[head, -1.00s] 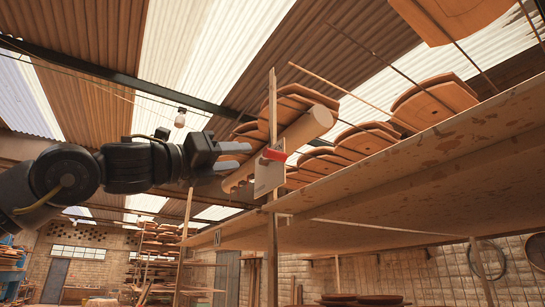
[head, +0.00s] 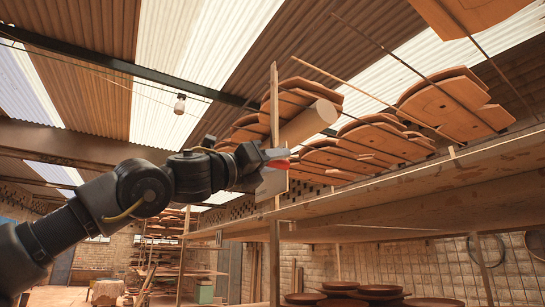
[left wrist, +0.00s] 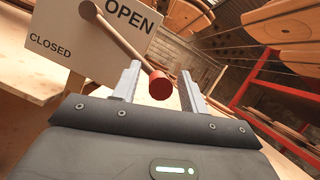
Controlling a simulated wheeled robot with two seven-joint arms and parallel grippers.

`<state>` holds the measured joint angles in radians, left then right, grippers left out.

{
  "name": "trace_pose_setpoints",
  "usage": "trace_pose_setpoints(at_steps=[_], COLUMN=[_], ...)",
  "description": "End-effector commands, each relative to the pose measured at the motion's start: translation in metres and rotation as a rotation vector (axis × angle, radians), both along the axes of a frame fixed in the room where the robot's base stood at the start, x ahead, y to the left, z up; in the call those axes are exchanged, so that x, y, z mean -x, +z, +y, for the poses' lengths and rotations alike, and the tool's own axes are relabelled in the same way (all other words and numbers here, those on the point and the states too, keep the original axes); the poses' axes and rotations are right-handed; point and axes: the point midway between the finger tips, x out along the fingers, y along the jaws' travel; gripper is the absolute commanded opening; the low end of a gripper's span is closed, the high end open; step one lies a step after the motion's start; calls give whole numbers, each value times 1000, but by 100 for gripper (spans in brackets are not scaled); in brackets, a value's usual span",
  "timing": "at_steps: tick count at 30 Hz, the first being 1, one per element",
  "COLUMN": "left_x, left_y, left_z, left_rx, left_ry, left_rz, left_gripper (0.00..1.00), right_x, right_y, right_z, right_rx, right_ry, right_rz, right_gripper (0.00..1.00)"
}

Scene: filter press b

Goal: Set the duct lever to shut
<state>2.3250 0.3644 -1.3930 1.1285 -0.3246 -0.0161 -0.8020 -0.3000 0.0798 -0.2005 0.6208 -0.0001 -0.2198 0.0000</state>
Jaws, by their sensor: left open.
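The lever shows in the left wrist view as a brown rod (left wrist: 124,43) with a red knob (left wrist: 161,86). It runs from a pivot at the upper left, past the word OPEN on a white plate (left wrist: 70,62) that also reads CLOSED, and lies nearer OPEN. In the head view the red knob (head: 280,163) and plate (head: 272,184) sit below the end of a tan duct (head: 308,123). My left gripper (head: 276,158) is open, with its fingers (left wrist: 162,84) on either side of the knob; I cannot tell whether they touch it. My right gripper is not in view.
A long wooden shelf (head: 400,205) with brown boards (head: 380,138) lies to the right of the plate. A thin upright post (head: 274,130) stands close by my gripper. A red rack frame (left wrist: 255,75) shows at right in the left wrist view. Free air lies left of the plate.

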Motion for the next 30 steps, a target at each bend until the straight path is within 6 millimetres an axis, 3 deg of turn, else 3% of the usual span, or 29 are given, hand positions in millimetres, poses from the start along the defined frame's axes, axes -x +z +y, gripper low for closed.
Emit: trace_pose_setpoints(at_steps=[5, 15, 30], left_x=[0, 0, -3], left_y=[-1, 0, -11], left_z=[0, 1, 3], left_rx=[0, 0, -47], left_ry=[0, 1, 1], left_rz=[0, 0, -66], left_gripper=[42, 0, 0], right_x=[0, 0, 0], right_y=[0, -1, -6], right_z=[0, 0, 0], right_rx=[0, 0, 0], right_ry=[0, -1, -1], right_rz=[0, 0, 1], right_gripper=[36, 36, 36])
